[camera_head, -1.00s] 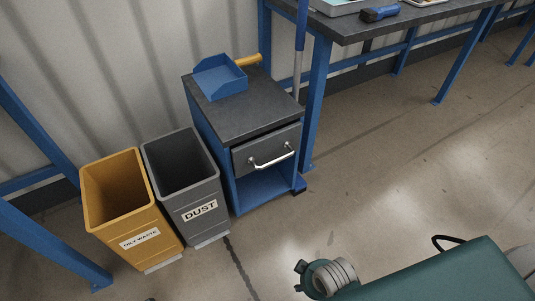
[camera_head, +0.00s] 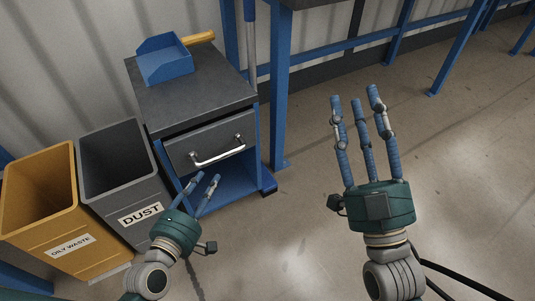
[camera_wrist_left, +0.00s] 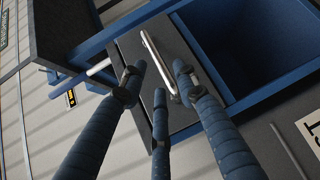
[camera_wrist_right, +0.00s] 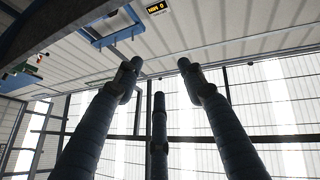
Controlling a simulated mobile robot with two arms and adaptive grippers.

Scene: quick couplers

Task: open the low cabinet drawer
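The low cabinet (camera_head: 190,105) is blue with a dark top and an open shelf below its drawer. The grey drawer (camera_head: 190,143) appears shut, with a silver bar handle (camera_head: 217,158) on its front. My left gripper (camera_head: 204,180) is open and empty, its fingers pointing up at the cabinet, just below the handle in the head view. In the left wrist view the handle (camera_wrist_left: 157,62) shows between and beyond the spread fingers (camera_wrist_left: 160,85), with no clear contact. My right gripper (camera_head: 356,100) is open and empty, raised over the floor right of the cabinet.
A blue dustpan (camera_head: 165,60) with a yellow handle lies on the cabinet top. A grey DUST bin (camera_head: 140,190) and a yellow OILY WASTE bin (camera_head: 45,240) stand left of the cabinet. A blue bench leg (camera_head: 281,90) stands to its right. Floor (camera_head: 460,190) at right is clear.

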